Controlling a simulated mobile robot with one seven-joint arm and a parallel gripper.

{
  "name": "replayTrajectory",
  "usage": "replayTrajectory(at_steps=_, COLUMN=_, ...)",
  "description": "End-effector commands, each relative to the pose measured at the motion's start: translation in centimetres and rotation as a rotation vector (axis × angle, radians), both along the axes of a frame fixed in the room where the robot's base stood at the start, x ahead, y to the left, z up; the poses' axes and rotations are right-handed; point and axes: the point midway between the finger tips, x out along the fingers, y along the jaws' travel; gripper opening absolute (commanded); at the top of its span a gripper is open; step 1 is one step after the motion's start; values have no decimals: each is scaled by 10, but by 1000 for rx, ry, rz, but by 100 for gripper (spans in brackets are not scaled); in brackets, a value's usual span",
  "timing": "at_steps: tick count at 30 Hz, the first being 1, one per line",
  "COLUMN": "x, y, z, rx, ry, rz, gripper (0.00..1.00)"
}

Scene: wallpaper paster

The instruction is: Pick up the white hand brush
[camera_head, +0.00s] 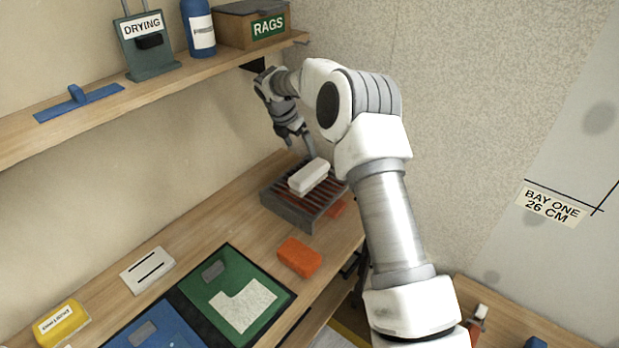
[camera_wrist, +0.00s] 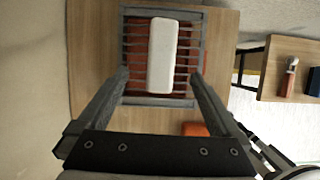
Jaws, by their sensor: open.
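The white hand brush (camera_head: 309,176) lies on a dark slatted rack (camera_head: 291,207) at the far end of the workbench. In the wrist view the white brush (camera_wrist: 161,55) lies lengthwise on the grey rack (camera_wrist: 133,101), ahead of my fingers. My gripper (camera_head: 297,152) is above and just behind the rack, pointing down. In the wrist view my gripper (camera_wrist: 160,80) shows its two fingers spread wide, one on each side of the brush, with nothing between them. I cannot tell the exact height gap to the brush.
An orange block (camera_head: 299,257) lies on the bench before the rack. A green board (camera_head: 262,273), a white slotted block (camera_head: 147,270) and a yellow box (camera_head: 61,323) are nearer. A shelf (camera_head: 150,95) with a RAGS box (camera_head: 251,24) overhangs at the left.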

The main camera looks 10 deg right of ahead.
Motion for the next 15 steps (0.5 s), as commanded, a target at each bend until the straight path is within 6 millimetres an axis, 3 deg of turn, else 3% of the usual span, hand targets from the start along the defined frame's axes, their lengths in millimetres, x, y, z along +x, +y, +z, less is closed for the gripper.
replayTrajectory(at_steps=6, x=11, y=-14, z=-45, rx=1, ry=2, rz=-2, gripper=100)
replayTrajectory(at_steps=15, x=17, y=-21, z=-67, rx=0, ry=0, rz=-1, gripper=100)
